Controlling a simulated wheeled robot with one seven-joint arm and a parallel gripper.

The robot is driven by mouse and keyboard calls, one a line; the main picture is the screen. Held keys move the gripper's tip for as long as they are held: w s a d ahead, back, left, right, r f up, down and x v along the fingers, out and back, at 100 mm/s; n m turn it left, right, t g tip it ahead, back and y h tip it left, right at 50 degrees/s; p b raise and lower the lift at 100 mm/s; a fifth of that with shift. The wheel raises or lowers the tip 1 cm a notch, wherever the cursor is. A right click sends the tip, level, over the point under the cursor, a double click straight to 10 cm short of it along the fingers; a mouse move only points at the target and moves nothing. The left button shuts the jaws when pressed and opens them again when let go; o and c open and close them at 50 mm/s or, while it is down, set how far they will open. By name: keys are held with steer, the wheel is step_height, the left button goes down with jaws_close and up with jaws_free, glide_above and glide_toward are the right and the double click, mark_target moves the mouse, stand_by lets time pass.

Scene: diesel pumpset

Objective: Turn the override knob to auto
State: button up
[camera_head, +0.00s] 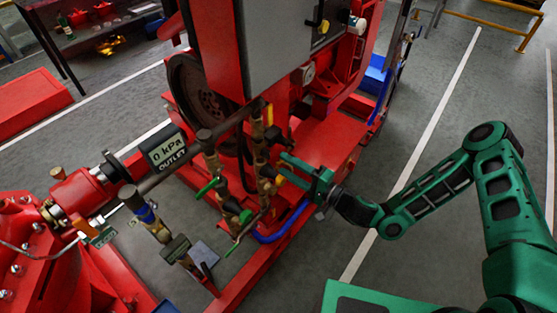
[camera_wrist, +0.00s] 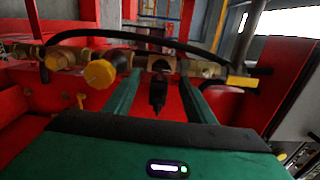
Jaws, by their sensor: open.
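No part is clearly marked as the override knob, and I cannot read any auto marking. A grey control cabinet (camera_head: 275,50) stands on the red pumpset, with a black handle-like part (camera_head: 316,20) and a small yellow part (camera_head: 324,27) on its right face. My gripper (camera_head: 283,167) is below and to the right of the cabinet, beside the brass valve pipework (camera_head: 262,175). In the wrist view my gripper (camera_wrist: 158,98) has its two green fingers apart and nothing held. A black part (camera_wrist: 157,92) hangs from the brass pipe in the gap seen between them.
A yellow round cap (camera_wrist: 99,73) is left of the fingers in the wrist view. A blue hose (camera_head: 283,225) runs below my gripper. Grey floor (camera_head: 420,110) is open to the right.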

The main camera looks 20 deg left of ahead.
steer(key=shift+v, duration=2.15)
